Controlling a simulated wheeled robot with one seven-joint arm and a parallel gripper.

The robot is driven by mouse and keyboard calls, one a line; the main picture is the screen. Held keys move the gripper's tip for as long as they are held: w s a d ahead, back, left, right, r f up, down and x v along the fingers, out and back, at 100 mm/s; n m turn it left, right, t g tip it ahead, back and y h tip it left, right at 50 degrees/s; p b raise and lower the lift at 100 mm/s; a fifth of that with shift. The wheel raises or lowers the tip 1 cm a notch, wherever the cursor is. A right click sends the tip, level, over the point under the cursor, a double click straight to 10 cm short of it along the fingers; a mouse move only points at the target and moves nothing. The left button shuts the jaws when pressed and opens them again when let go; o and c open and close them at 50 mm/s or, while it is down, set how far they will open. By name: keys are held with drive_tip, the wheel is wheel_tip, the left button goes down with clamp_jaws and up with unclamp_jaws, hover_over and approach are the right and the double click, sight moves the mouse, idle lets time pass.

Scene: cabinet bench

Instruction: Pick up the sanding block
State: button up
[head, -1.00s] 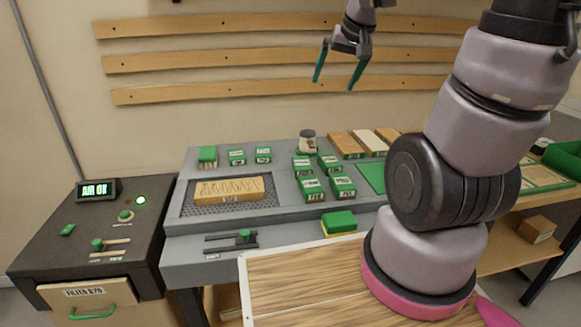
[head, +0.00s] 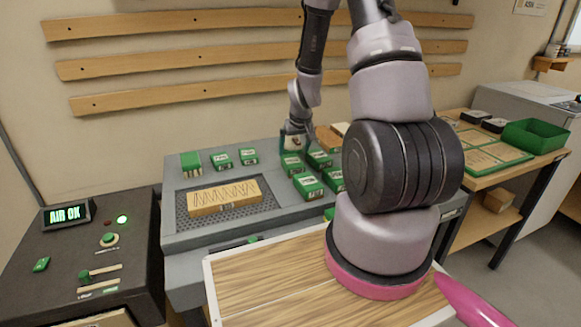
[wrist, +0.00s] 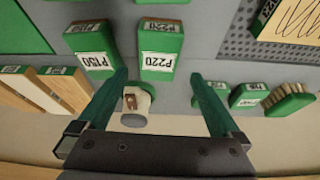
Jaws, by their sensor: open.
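Several green blocks with white labels sit on the grey bench; one reads P220 (wrist: 160,50) and one P150 (wrist: 88,45) in the wrist view. I cannot tell for sure which is the sanding block.
A wooden piece (head: 222,196) lies on a perforated grate. A brush (head: 191,164) and small green blocks (head: 221,160) stand at the back left. Wooden strips (wrist: 45,90) lie beside the labelled blocks. A green bin (head: 535,135) stands at right. A wood-topped board (head: 265,280) is in front.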

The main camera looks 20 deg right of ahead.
sight(293, 161)
drive_tip(key=shift+x, duration=3.7)
drive_tip(key=shift+f, duration=0.25)
drive_tip(key=shift+d, duration=0.1)
drive_tip(key=c, duration=1.4)
drive_tip(key=shift+r, duration=5.25)
